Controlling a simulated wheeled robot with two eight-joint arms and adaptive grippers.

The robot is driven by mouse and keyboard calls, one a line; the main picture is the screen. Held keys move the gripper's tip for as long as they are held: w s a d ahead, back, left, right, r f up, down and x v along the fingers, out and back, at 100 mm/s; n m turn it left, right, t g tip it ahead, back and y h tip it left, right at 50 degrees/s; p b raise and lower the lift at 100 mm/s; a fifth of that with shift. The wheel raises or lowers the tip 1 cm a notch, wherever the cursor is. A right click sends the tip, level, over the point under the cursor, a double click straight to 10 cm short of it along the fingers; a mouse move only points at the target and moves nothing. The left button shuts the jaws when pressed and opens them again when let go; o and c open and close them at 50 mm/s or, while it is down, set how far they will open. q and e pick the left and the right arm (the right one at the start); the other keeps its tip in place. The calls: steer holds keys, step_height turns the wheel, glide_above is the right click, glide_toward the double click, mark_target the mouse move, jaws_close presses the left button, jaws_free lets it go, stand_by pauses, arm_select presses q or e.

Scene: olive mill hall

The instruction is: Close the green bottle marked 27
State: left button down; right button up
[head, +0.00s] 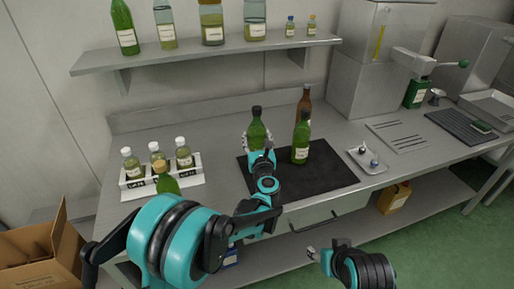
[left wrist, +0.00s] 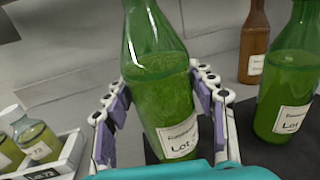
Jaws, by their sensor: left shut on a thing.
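A green bottle (head: 257,131) stands upright at the left of the black mat (head: 330,178), with a dark top. My left gripper (head: 259,145) is shut around its body. In the left wrist view this bottle (left wrist: 162,95) sits between the fingers, its label starting "Lot 2"; the rest is unreadable. A second green bottle (head: 301,142) with a dark top stands just to the right, its label number unreadable. A small white tray (head: 380,169) right of the mat holds small stopper-like pieces (head: 374,162). My right gripper (head: 318,254) is low, in front of the bench, its finger gap unclear.
A brown bottle (head: 305,97) stands behind the second green one. A shelf (head: 200,57) with bottles hangs above. Bare steel lies between rack and mat.

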mark_target(257, 146)
arm_select(q)
step_height(257, 146, down, 4)
steer(key=shift+f+b, duration=0.1)
steer(key=shift+b, duration=1)
steer(key=c, duration=0.5)
jaws_free()
steer(key=shift+c, duration=0.2)
